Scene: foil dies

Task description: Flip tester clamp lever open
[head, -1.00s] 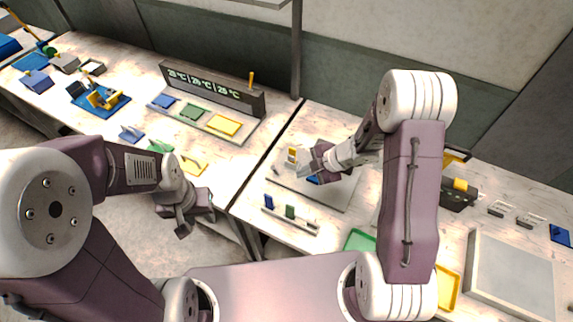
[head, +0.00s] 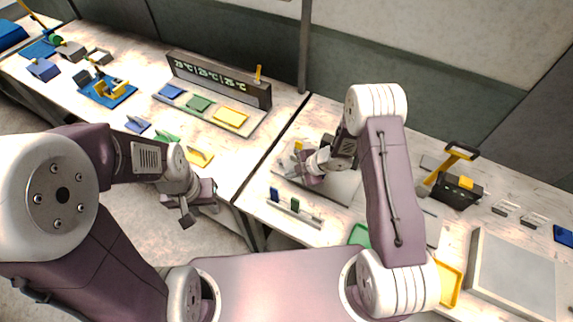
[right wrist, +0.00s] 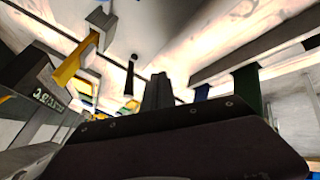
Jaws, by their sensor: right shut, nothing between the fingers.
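A small fixture with a yellow piece (head: 298,146) stands on a grey plate (head: 340,188) on the right-hand table; it looks like the tester clamp, but its lever is largely hidden by my right gripper. My right gripper (head: 302,170) is low over the plate, close beside this fixture; contact cannot be made out. In the right wrist view its fingers (right wrist: 158,92) are shut and empty. A yellow bar (right wrist: 75,62) shows to their left there, apart from them. My left gripper (head: 187,213) hangs in front of the left table, away from the fixture; its opening is unclear.
A rack (head: 296,210) with blue and green pieces stands in front of the plate. A black box with a raised yellow handle (head: 455,180) is to the right. A dark display bar (head: 218,80) and coloured dies on a tray (head: 205,112) occupy the left table.

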